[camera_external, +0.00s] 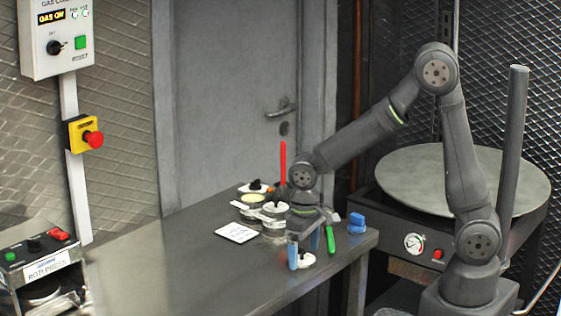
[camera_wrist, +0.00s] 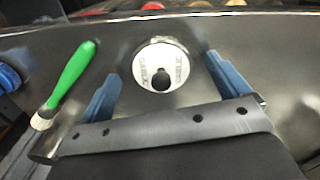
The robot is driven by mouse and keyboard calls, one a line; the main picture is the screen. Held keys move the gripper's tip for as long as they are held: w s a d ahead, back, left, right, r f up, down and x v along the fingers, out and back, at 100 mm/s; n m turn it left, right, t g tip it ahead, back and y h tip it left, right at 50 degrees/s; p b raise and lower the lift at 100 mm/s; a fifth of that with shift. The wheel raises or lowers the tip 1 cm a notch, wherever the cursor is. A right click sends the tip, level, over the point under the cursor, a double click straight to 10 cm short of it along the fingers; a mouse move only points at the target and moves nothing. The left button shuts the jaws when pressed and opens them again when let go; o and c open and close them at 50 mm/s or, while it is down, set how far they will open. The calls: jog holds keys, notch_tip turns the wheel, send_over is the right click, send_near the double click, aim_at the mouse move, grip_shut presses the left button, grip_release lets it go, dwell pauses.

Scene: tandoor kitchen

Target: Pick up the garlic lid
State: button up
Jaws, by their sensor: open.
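The garlic lid (camera_wrist: 150,62) is a round pale disc with a black knob and dark lettering, lying flat on the steel table. In the wrist view it sits ahead of and between the two blue fingers of my gripper (camera_wrist: 164,86). In the external view the lid (camera_external: 306,260) shows as a small white disc with a dark knob near the table's front edge. My gripper (camera_external: 304,250) is open and low over the table, with its fingers on either side of the lid. Contact between fingers and lid cannot be told.
A green-handled brush (camera_wrist: 70,75) lies left of the fingers in the wrist view. A blue object (camera_external: 356,223) stands near the table's right end. Metal pots (camera_external: 273,228), a white card (camera_external: 237,233) and a red upright handle (camera_external: 283,163) are close by. The table's left part is clear.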

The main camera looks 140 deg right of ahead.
aim_at(307, 257)
jog(key=shift+f, duration=0.3)
jog(key=c, duration=1)
jog(key=shift+r, duration=0.1)
jog(key=shift+c, duration=0.2)
jog(key=shift+r, duration=0.55)
jog(key=r, duration=0.2)
jog(key=s+r, duration=0.1)
jog(key=shift+s+r, duration=0.2)
jog(key=shift+r, duration=0.2)
jog(key=s+r, duration=0.6)
jog(key=s, duration=0.3)
jog(key=s+d+r, duration=0.1)
jog(key=d, duration=2.6)
jog(key=shift+m, duration=0.4)
jog(key=shift+s+f, duration=0.2)
jog(key=shift+f, duration=2.8)
